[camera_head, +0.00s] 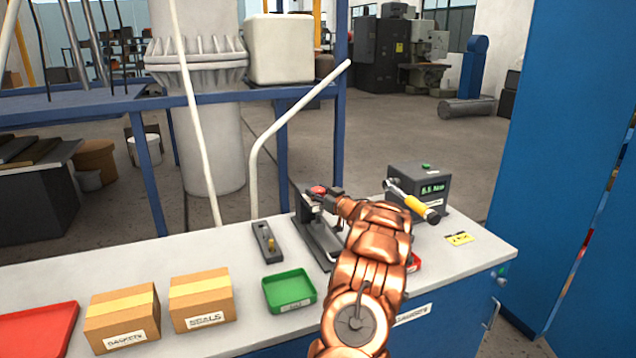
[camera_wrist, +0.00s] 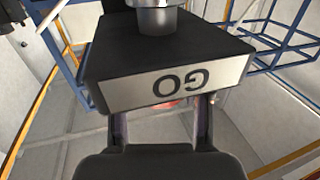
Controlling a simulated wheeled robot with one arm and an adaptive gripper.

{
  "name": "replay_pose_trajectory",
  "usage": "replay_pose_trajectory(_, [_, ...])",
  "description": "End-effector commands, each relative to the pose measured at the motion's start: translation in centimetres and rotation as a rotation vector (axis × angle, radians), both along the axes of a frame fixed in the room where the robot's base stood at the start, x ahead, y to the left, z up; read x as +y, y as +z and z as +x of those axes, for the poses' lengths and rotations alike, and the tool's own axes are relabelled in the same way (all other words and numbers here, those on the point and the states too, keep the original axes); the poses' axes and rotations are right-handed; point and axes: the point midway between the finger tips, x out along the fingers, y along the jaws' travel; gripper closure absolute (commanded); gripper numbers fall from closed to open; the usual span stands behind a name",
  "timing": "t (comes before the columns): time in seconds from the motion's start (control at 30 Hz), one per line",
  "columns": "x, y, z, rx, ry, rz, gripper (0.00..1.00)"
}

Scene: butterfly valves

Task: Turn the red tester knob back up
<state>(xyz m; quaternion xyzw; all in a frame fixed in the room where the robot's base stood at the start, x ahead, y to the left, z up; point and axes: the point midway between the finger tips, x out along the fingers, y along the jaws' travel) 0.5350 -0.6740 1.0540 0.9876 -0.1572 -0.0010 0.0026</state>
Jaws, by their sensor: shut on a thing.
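The red tester knob (camera_head: 318,189) shows at the top of the dark tester stand (camera_head: 316,238) on the bench. My gripper (camera_head: 332,195) reaches the knob from the right and is shut on it. In the wrist view, a sliver of red knob (camera_wrist: 166,104) shows between my fingers, just under a black block (camera_wrist: 160,60). The block's pale label reads "GO" upside down. A metal cylinder (camera_wrist: 158,20) stands on the block. Most of the knob is hidden by the block and fingers, so I cannot tell its exact angle.
A green tray (camera_head: 289,291), two cartons (camera_head: 201,301) and a red tray (camera_head: 38,336) line the bench (camera_head: 240,262). A blue cabinet (camera_head: 560,120) bounds the right.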

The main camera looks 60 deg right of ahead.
Motion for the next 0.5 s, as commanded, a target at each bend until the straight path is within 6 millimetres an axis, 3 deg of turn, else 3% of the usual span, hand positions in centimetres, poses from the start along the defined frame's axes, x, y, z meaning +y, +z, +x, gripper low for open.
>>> replay_pose_trajectory(0.03, [-0.46,1.08,-0.39,-0.006,0.006,-0.004,0.87])
replay_pose_trajectory(0.5, [-0.56,1.14,-0.41,-0.009,0.167,-0.006,0.87])
